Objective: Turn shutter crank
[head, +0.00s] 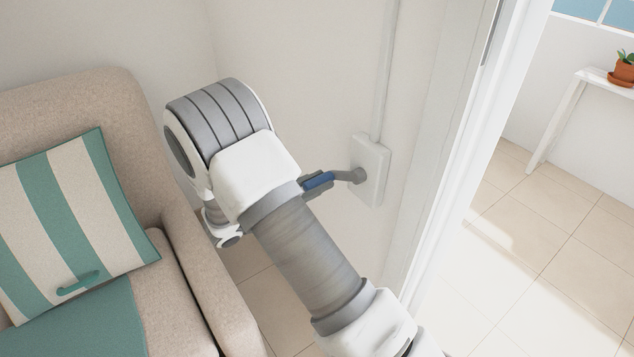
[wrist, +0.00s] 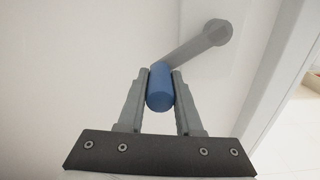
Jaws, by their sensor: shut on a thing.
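The shutter crank (head: 346,175) is a grey arm with a blue handle (head: 319,181), mounted on a white wall box (head: 371,168). In the head view the crank arm reaches left from its hub. My gripper (head: 314,184) is at the blue handle, partly hidden behind my arm. In the wrist view my gripper (wrist: 160,88) has its two grey fingers shut on the blue handle (wrist: 160,92), one on each side. The grey crank arm (wrist: 190,46) runs from the handle up and right to the round hub.
A beige armchair (head: 185,235) with a striped cushion (head: 75,215) stands at the left, close to my arm. A white door frame (head: 465,170) is right of the box. Beyond it are a tiled floor (head: 540,220) and a white table (head: 585,80) with a potted plant (head: 624,70).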

